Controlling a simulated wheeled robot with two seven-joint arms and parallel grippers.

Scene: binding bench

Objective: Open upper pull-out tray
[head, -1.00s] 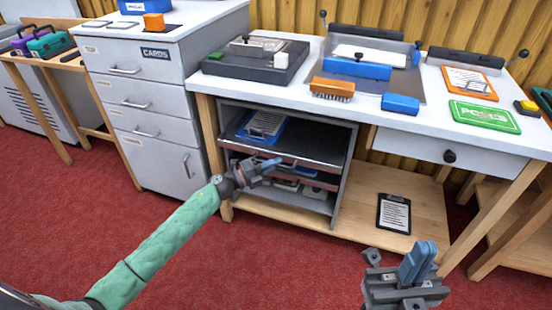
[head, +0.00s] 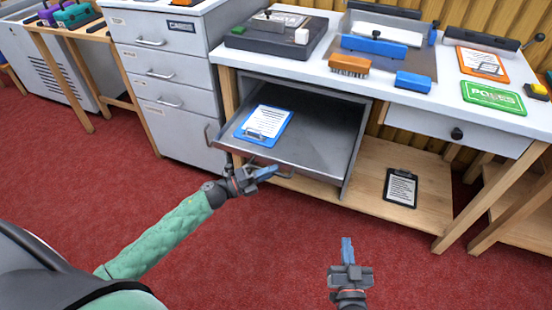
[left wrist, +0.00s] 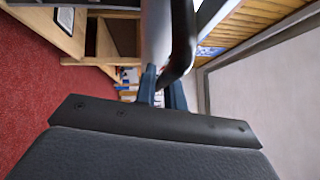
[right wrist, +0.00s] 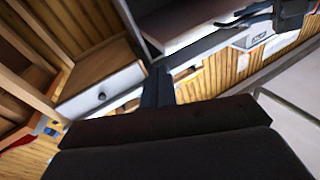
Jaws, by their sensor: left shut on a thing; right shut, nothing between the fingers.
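The upper pull-out tray (head: 318,150) of the grey metal unit under the bench sticks out toward me. A blue clipboard with white paper (head: 266,122) lies on it. My left gripper (head: 268,172) is at the tray's front edge, shut on its bar handle (head: 286,174). The handle also shows close up in the left wrist view (left wrist: 182,45). My right gripper (head: 347,243) is shut and empty, low over the red carpet, apart from the tray. The pulled-out tray hides what lies below it in the unit.
A grey drawer cabinet (head: 178,128) stands left of the tray. A black clipboard (head: 401,188) lies on the wooden lower shelf (head: 368,168) to the right. The white bench top (head: 440,98) with tools overhangs the unit. Carpet (head: 270,240) in front is clear.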

